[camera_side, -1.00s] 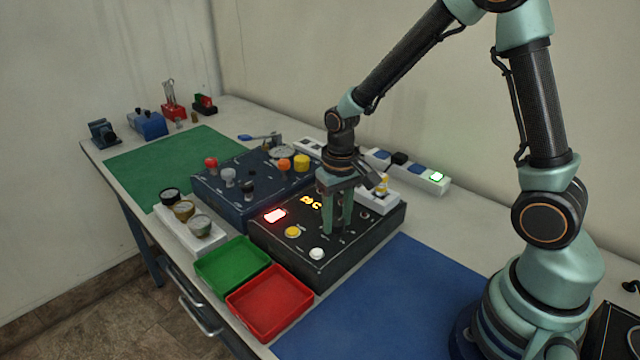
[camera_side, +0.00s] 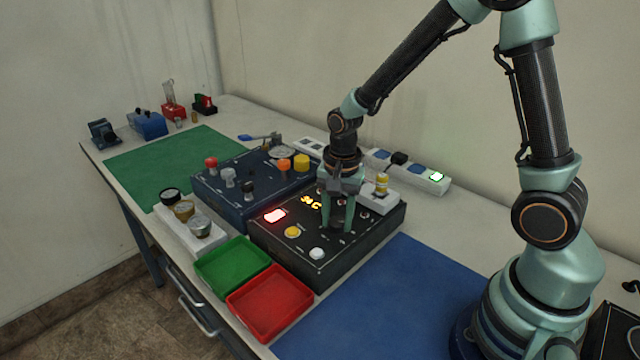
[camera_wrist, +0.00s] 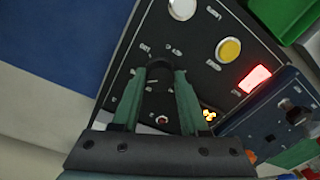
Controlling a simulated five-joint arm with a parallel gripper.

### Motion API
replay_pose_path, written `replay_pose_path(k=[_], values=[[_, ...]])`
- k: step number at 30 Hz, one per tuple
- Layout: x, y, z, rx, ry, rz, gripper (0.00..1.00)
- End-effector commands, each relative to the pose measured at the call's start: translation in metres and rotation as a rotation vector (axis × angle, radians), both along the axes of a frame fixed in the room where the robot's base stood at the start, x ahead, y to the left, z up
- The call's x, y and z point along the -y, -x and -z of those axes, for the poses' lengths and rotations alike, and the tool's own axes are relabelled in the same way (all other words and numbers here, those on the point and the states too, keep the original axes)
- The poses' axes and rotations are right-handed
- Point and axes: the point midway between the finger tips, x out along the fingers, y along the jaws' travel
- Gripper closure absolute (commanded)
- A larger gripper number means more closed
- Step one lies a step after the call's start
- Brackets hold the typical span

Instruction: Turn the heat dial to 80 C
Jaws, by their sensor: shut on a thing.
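The black control box (camera_side: 285,262) stands on the bench, with its lit amber display (camera_side: 311,202) on top. The display ends in C, but its digits are too small to read surely. The heat dial (camera_wrist: 160,69) is a dark round knob between my fingertips in the wrist view. In the side view my fingers mostly hide it. My gripper (camera_side: 337,230) points down at the panel, shut on the dial from both sides; it also shows in the wrist view (camera_wrist: 160,75).
A glowing red switch (camera_side: 275,215), a yellow button (camera_side: 292,232) and a white button (camera_side: 317,253) sit near the dial. A blue box with knobs (camera_side: 226,200) stands behind left. Green (camera_side: 210,277) and red (camera_side: 250,318) trays lie in front.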

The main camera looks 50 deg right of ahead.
Motion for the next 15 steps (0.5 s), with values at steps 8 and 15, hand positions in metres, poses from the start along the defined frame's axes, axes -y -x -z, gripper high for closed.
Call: replay_pose_path(k=[8, 15], values=[[0.0009, 0.0012, 0.0, -0.002, -0.004, 0.105, 1.0], [0.0003, 0.0014, 0.0, -0.002, -0.006, 0.13, 1.0]])
